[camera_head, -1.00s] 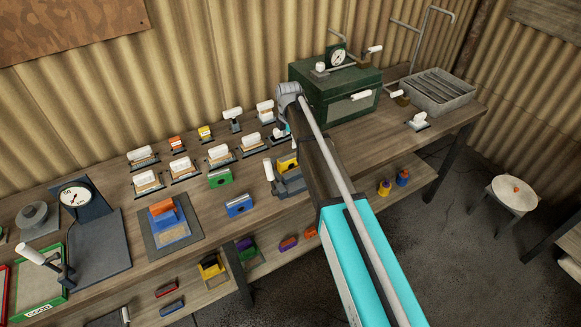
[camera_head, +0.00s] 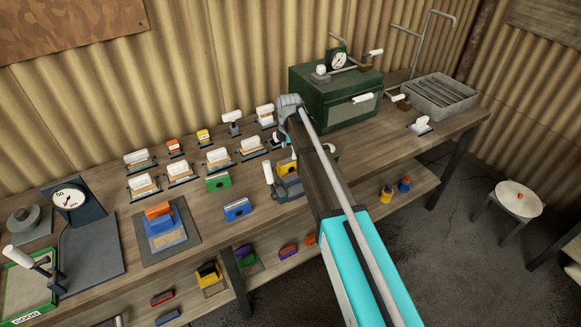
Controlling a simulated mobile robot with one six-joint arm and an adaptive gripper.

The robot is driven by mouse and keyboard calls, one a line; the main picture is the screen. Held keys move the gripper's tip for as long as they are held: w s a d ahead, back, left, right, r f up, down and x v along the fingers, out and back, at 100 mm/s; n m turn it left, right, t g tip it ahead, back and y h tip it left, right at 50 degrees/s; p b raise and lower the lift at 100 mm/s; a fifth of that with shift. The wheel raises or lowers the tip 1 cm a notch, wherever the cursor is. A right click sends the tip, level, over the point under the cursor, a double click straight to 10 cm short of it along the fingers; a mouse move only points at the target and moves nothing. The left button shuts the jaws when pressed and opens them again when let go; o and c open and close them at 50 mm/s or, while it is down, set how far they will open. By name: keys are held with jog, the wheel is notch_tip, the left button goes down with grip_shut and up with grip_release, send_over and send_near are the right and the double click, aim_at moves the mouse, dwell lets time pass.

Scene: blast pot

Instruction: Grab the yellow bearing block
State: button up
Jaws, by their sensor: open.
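A yellow bearing block (camera_head: 287,166) sits in a grey fixture with a white-handled lever near the bench's front edge, just left of my arm. Smaller yellow (camera_head: 203,136) and larger yellow-and-black (camera_head: 208,272) pieces show at the back of the bench and on the lower shelf. My gripper (camera_head: 281,140) hangs from the wrist just above and behind the yellow block in the picture. It is open, small and partly hidden by my arm. Nothing shows in it.
Green (camera_head: 218,183) and blue (camera_head: 238,208) blocks lie left of the fixture. Several white-topped pieces stand in rows behind. A green cabinet (camera_head: 340,105) with a gauge stands back right. An orange block (camera_head: 158,211) sits on a blue stand left.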

aim_at(289, 160)
jog(key=shift+f+b, duration=2.6)
jog(key=shift+c, duration=0.3)
grip_shut()
